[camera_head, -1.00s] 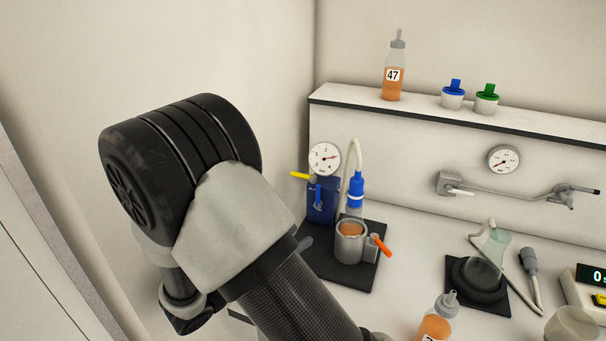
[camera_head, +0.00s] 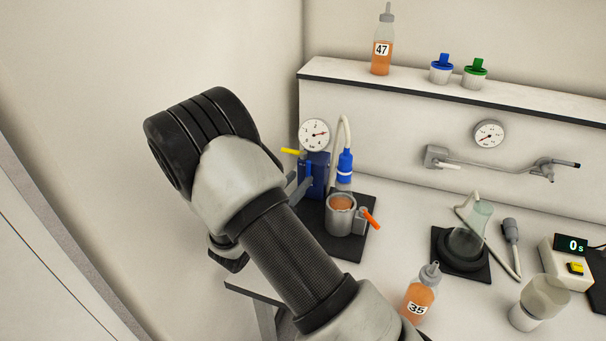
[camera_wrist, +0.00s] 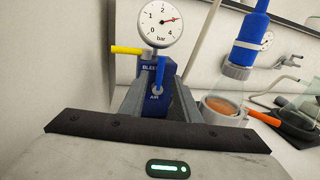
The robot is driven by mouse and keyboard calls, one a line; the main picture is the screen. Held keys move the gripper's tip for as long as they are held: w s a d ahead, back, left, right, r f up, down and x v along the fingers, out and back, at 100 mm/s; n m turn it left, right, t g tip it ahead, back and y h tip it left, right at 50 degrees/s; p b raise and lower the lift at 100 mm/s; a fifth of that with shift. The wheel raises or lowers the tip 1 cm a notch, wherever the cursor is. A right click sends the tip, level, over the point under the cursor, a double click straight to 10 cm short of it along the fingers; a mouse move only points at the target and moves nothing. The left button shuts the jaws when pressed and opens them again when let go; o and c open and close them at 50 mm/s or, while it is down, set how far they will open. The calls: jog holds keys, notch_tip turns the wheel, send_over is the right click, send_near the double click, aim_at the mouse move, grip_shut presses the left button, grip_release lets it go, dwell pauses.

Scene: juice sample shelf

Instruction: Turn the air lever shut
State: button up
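The blue air lever (camera_wrist: 160,74) is on the front of a blue block (camera_wrist: 149,96) marked BLEED and AIR, below a round gauge (camera_wrist: 160,23) whose red needle points near 3 bar. The lever stands roughly upright in the wrist view. In the head view the lever (camera_head: 309,170) shows beside the fingers. My gripper (camera_wrist: 158,92) is open, its two grey fingers reaching toward the block on either side of the lever. I cannot tell whether either finger touches it. The gripper (camera_head: 300,188) is partly hidden by my arm in the head view.
A yellow lever (camera_head: 291,151) sticks out left of the block. A metal cup (camera_head: 341,221) with orange liquid and an orange handle (camera_head: 370,218) stands close right, below a blue filter piece (camera_head: 345,164). Bottle 35 (camera_head: 419,295) stands in front. A wall is at left.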

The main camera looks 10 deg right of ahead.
aim_at(307, 171)
jog(key=shift+x, duration=1.75)
grip_shut()
